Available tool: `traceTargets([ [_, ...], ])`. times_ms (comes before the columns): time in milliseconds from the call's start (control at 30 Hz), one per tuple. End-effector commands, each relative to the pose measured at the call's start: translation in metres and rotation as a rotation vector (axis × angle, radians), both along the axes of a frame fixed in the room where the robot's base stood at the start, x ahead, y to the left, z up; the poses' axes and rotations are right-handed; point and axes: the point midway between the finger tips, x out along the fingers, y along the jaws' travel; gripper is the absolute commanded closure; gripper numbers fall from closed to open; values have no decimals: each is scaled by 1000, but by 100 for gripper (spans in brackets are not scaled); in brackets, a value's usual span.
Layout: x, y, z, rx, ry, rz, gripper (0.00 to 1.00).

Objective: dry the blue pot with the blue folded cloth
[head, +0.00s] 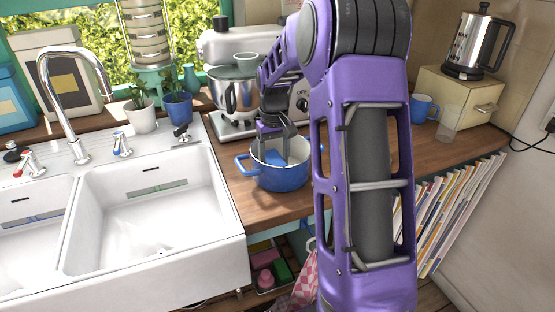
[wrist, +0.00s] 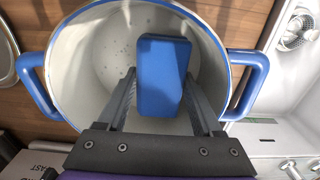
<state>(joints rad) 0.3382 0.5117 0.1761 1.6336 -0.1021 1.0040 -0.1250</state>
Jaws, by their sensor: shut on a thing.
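The blue pot (head: 281,178) stands on the wooden counter just right of the sink. It has a white inside, a blue rim and two blue side handles. In the wrist view the pot (wrist: 62,65) is seen from above, with small specks or drops on its white inner floor. My gripper (head: 272,150) reaches down into the pot. In the wrist view my gripper (wrist: 162,85) is shut on the blue folded cloth (wrist: 163,75), a rounded block between the two fingers. The cloth is inside the pot's rim; I cannot tell whether it touches the pot.
The white double sink (head: 150,215) is left of the pot. A stand mixer (head: 238,85) stands behind the pot. A blue mug (head: 424,107), a clear glass (head: 449,122) and a metal kettle (head: 478,45) are to the right. My arm hides part of the counter.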

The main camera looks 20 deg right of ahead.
Motion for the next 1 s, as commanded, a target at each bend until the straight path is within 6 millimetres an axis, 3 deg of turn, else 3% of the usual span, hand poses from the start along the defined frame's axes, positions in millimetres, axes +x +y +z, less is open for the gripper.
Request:
traceTargets([
  [1000,0,0,-13,0,1,0,100],
])
